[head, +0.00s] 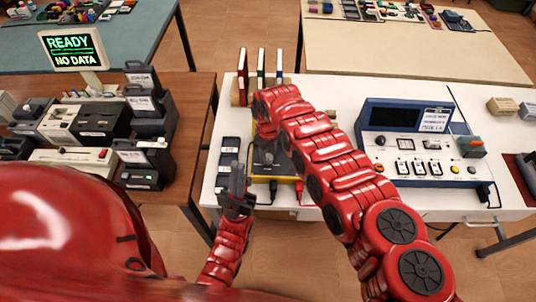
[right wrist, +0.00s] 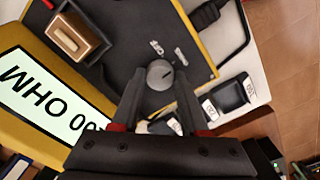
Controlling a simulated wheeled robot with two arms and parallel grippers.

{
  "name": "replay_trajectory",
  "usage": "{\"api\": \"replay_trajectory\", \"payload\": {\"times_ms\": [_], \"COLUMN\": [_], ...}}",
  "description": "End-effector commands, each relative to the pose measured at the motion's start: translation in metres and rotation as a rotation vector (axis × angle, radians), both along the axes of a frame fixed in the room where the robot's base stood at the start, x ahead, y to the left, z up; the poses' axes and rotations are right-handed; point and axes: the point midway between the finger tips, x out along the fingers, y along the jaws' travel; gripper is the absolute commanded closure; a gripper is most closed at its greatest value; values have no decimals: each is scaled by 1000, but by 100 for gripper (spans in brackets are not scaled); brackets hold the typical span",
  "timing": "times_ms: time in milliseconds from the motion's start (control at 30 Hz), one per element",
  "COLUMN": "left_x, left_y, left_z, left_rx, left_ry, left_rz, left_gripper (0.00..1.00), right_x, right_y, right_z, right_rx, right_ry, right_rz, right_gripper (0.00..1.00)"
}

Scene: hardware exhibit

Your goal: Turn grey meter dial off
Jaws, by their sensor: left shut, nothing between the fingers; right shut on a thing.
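The meter (head: 286,163) is a dark box with yellow edges on the white table, partly covered by my right arm in the head view. In the right wrist view, its dark face (right wrist: 122,62) carries a round grey dial (right wrist: 160,74) with a dark pointer line and small white marks beside it. My right gripper (right wrist: 161,84) is shut on the dial, one finger on each side. A lit display (right wrist: 50,90) reads "OHM" with digits, partly hidden. My left gripper (head: 238,178) is shut and empty at the table's front edge, left of the meter.
A blue instrument (head: 405,140) stands right of my right arm. Books (head: 261,68) stand behind the meter, and dark phone-like devices (head: 229,150) lie to its left. Black and red leads (head: 299,190) come off the meter's front. A brown table (head: 190,120) with boxes is at left.

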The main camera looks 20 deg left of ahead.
Motion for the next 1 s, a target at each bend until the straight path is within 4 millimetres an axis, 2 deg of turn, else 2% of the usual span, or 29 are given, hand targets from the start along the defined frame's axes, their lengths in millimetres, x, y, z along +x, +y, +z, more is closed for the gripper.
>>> {"api": "replay_trajectory", "payload": {"times_ms": [700,1000], "left_x": [0,0], "left_y": [0,0], "left_z": [-73,-91], "left_rx": [0,0], "left_ry": [0,0], "left_rz": [0,0], "left_gripper": [100,100], "right_x": [1,1], "right_y": [0,0], "right_z": [-6,-3], "right_rx": [1,0], "right_ry": [-1,-2], "right_rz": [540,696], "right_gripper": [100,100]}}
